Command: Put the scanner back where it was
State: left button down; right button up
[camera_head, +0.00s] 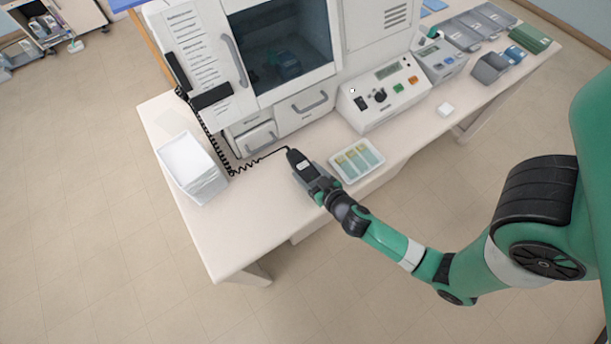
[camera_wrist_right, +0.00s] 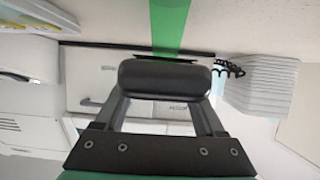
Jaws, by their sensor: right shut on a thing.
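The black handheld scanner (camera_head: 297,159) is in my right gripper (camera_head: 312,180), over the bench just left of the slide tray. A coiled black cord (camera_head: 232,170) runs from it to the left and up the cabinet's left side. In the right wrist view, the scanner's rounded black body (camera_wrist_right: 165,78) lies across between the two fingers of my right gripper (camera_wrist_right: 164,98). A green band (camera_wrist_right: 168,25) shows beyond it in that view. Two black parts sit on the cabinet's left side, an upper one (camera_head: 178,72) and a lower one (camera_head: 212,96); I cannot tell which is the scanner's holder. My left gripper is not in view.
A white tray with several slides (camera_head: 357,160) lies just right of the scanner. A white stack (camera_head: 190,165) stands at the bench's left; it also shows in the wrist view (camera_wrist_right: 258,85). The glass-fronted cabinet (camera_head: 280,45) and control box (camera_head: 382,92) stand behind. The bench's front left (camera_head: 235,225) is clear.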

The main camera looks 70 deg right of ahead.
aim_at(305, 176)
jog(key=shift+w+f, duration=0.2)
jog(key=shift+f, duration=0.05)
jog(key=f, duration=0.1)
jog(key=f+b, duration=0.1)
jog(key=shift+w+d+f, duration=0.1)
jog(key=shift+w+f, duration=0.15)
jog(key=shift+f, duration=0.15)
jog(key=shift+f+b, duration=0.35)
jog(key=shift+b, duration=0.05)
